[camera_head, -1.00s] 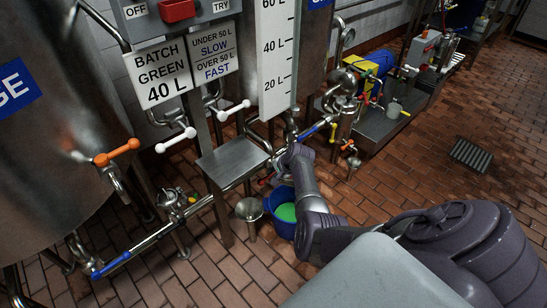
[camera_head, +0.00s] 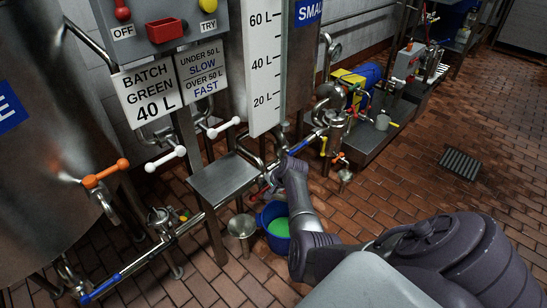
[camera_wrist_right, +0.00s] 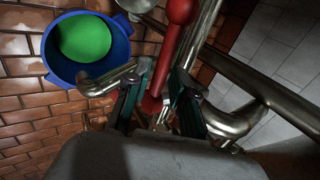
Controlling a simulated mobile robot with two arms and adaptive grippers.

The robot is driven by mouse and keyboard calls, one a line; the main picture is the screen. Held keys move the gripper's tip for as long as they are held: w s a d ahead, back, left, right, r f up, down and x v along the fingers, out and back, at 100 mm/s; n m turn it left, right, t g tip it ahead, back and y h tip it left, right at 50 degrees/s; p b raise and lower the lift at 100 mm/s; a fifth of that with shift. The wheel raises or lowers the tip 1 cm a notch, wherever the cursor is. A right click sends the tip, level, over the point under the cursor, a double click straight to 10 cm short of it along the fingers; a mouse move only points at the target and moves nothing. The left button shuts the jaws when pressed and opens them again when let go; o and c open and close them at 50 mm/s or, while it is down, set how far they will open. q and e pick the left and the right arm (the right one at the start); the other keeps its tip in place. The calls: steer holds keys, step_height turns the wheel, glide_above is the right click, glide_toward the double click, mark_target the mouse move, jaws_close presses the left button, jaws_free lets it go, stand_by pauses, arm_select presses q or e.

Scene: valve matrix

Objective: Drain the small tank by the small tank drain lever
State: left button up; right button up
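The small tank (camera_head: 301,50) stands behind the level gauge at the top, with part of its blue label "SMALL" showing. A red lever with a round knob (camera_wrist_right: 181,10) runs down the middle of the right wrist view, beside steel pipes. My right gripper (camera_wrist_right: 155,98) is open, with one teal-padded finger on each side of the red lever. Gaps show beside the lever, and I cannot tell whether a finger touches it. In the head view my right gripper (camera_head: 272,180) is low by the pipes, partly hidden. My left gripper is out of view.
A blue bucket (camera_head: 262,218) with green contents stands below my right gripper; it also shows in the wrist view (camera_wrist_right: 52,70). A steel funnel (camera_head: 241,227) stands beside it. A metal stand (camera_head: 222,178) and a blue-handled lever (camera_head: 307,141) are close. Tiled floor is open at right.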

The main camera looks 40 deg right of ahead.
steer(key=v, duration=1.1)
